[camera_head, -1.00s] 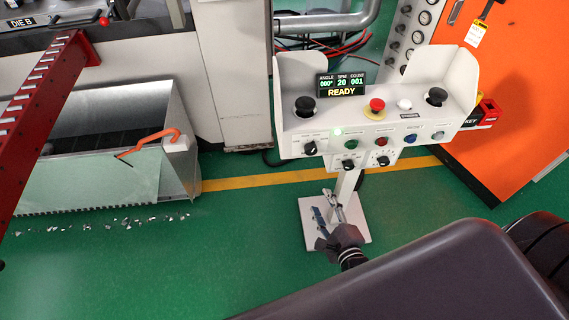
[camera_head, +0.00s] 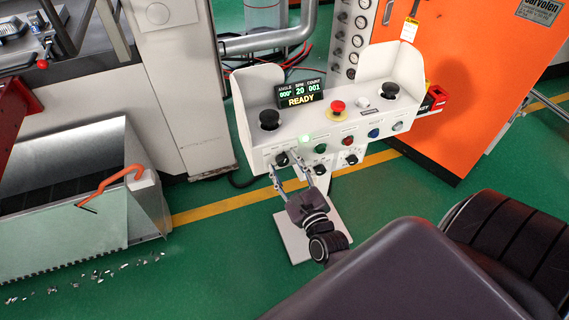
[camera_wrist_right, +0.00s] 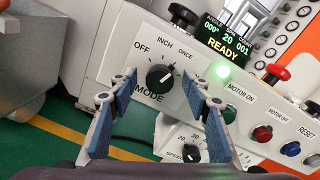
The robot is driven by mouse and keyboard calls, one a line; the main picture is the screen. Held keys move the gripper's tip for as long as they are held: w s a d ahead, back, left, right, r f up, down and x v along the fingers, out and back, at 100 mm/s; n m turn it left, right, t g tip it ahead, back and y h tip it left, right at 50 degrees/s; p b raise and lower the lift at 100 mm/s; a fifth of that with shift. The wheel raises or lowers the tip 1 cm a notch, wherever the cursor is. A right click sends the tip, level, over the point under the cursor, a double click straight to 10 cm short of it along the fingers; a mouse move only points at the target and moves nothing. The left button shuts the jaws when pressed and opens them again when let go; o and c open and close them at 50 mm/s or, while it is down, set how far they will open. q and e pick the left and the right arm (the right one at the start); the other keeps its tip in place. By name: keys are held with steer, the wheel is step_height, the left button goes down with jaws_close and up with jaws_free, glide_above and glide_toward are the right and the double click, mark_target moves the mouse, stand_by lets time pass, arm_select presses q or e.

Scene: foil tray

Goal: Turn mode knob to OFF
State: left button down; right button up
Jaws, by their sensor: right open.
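The MODE knob (camera_wrist_right: 160,77) is a black round knob on a white label plate marked OFF, INCH and ONCE. The knob also shows in the head view (camera_head: 282,159) on the front left of the white control console (camera_head: 330,130). My right gripper (camera_head: 284,166) is open, with its blue-padded fingers (camera_wrist_right: 160,68) on either side of the knob. I cannot tell whether they touch it. My left gripper is not in view.
A SPEED knob (camera_wrist_right: 190,153) sits below. A green MOTOR ON button (camera_wrist_right: 228,115) and a red button (camera_wrist_right: 262,134) are to the right. A red emergency stop (camera_head: 337,106) stands on top. The display (camera_head: 300,94) reads READY.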

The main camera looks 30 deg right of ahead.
steer(key=shift+w, duration=0.3)
steer(key=c, duration=1.1)
steer(key=shift+c, duration=0.2)
